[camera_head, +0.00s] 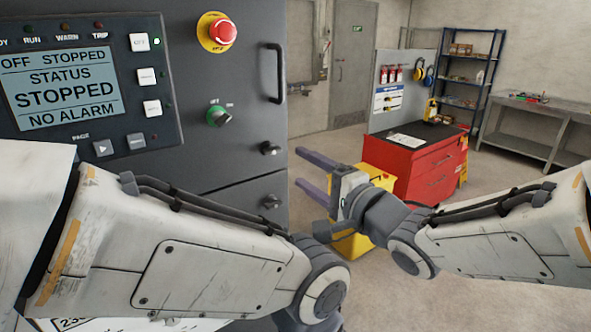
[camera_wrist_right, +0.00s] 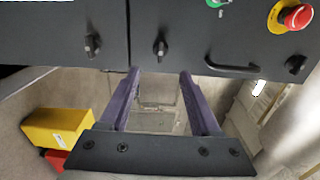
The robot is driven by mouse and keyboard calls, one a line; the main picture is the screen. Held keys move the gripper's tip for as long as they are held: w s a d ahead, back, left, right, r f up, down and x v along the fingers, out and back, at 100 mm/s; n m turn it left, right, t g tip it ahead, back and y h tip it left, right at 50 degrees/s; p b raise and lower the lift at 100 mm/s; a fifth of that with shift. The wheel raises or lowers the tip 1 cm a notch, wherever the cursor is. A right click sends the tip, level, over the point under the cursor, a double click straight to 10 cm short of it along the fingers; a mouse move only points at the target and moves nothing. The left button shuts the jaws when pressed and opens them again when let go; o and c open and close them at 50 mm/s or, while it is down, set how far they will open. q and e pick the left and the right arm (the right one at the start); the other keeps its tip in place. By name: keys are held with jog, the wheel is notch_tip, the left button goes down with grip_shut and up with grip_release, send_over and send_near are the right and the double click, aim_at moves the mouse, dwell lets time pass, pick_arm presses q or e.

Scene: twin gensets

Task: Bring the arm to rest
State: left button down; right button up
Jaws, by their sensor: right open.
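My right gripper (camera_head: 299,168) reaches in from the right beside the dark genset cabinet (camera_head: 230,80). Its two purple fingers are apart and point left, with nothing between them. In the right wrist view the open fingers (camera_wrist_right: 160,74) point at the lower part of the cabinet (camera_wrist_right: 190,30); I cannot tell whether they touch it. My left arm crosses the lower left of the head view, and its gripper is out of view.
The cabinet has a display (camera_head: 62,88), a red stop button (camera_head: 222,32), a green knob (camera_head: 218,115) and a handle (camera_head: 276,73). A red tool cabinet (camera_head: 428,168) stands behind my right gripper. A yellow object (camera_wrist_right: 57,130) shows in the wrist view. Open floor (camera_head: 480,200) lies right.

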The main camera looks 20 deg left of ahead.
jog(key=shift+s+d, duration=0.3)
jog(key=shift+d, duration=0.05)
